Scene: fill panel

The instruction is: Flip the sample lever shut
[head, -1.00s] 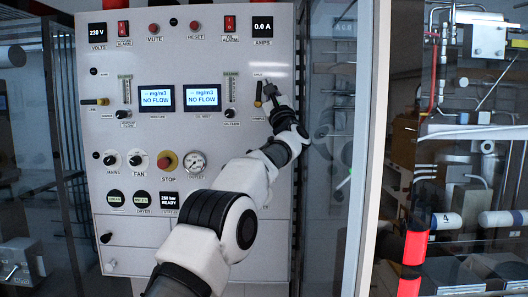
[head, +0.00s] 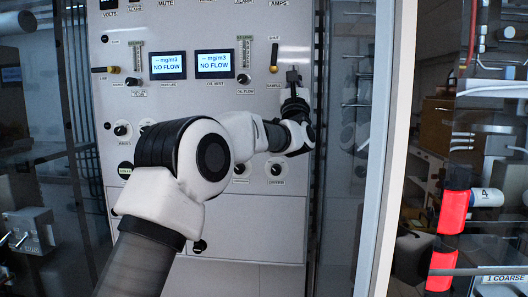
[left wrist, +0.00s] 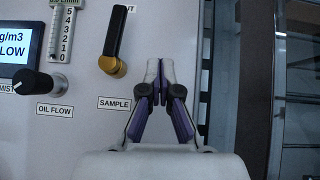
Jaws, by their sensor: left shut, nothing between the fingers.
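The sample lever (head: 274,55) is on the panel's right side, above the SAMPLE label (left wrist: 114,103). Its black handle points up from a brass-coloured base, and it also shows in the left wrist view (left wrist: 118,35), leaning slightly right. My left gripper (head: 292,75) is just right of the lever, its tips near the height of the lever's base. In the left wrist view the gripper (left wrist: 159,64) has its fingertips together, with nothing between them. A gap of panel shows between fingers and lever. My right gripper is not in view.
The grey panel (head: 235,125) carries knobs, NO FLOW displays (head: 168,66) and another brass-based lever (head: 112,69) lying horizontal at left. The oil flow knob (left wrist: 35,82) is left of the sample lever. A pale post (head: 385,150) stands right of the panel.

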